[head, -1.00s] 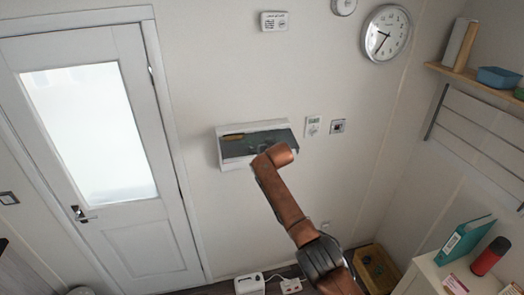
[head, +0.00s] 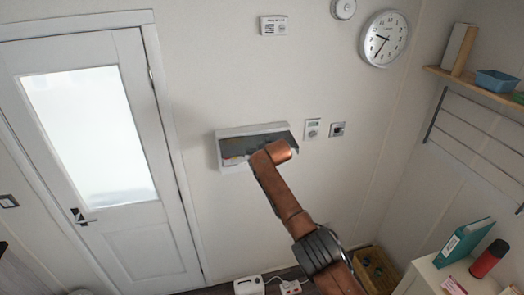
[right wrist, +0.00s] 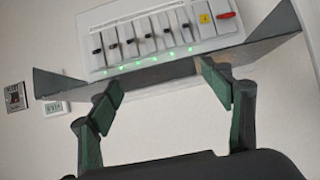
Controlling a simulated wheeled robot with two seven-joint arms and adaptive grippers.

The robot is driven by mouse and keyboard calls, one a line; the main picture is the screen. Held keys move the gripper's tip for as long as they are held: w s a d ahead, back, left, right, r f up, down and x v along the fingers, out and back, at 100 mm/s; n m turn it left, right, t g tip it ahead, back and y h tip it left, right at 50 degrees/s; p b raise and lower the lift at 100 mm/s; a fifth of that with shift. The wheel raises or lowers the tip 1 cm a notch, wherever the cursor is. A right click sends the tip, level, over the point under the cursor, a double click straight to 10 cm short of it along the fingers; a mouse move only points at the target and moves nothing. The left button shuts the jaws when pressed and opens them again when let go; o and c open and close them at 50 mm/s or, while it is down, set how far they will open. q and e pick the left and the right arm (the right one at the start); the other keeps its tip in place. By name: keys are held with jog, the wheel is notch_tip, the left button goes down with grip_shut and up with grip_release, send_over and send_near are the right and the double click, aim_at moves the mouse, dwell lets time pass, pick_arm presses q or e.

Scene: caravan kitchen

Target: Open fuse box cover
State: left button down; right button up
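The fuse box (head: 222,149) is a shallow white box on the wall, right of the door. Its dark tinted cover (head: 235,144) stands tilted out and up, with part of the switch row showing below it. In the right wrist view the cover (right wrist: 262,47) spans the picture in front of the white panel (right wrist: 100,18), which carries black switches, green lights and a red switch. My right gripper (right wrist: 162,82) is open, its spread fingertips at the cover, apparently against it. In the head view my arm hides this gripper. My left gripper is out of view.
A thermostat (head: 312,128) and a small wall switch (head: 338,129) sit right of the box. A door (head: 138,235) is at left. A shelf (head: 470,82) and a cabinet with a red bottle (head: 489,259) are at right. The wall below the box is clear.

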jog(key=shift+o, duration=1)
jog(key=shift+f, duration=0.15)
jog(key=shift+d, duration=0.1)
jog(key=shift+s, duration=0.2)
jog(key=v, duration=1.2)
jog(key=shift+w, duration=0.1)
jog(key=shift+c, duration=0.2)
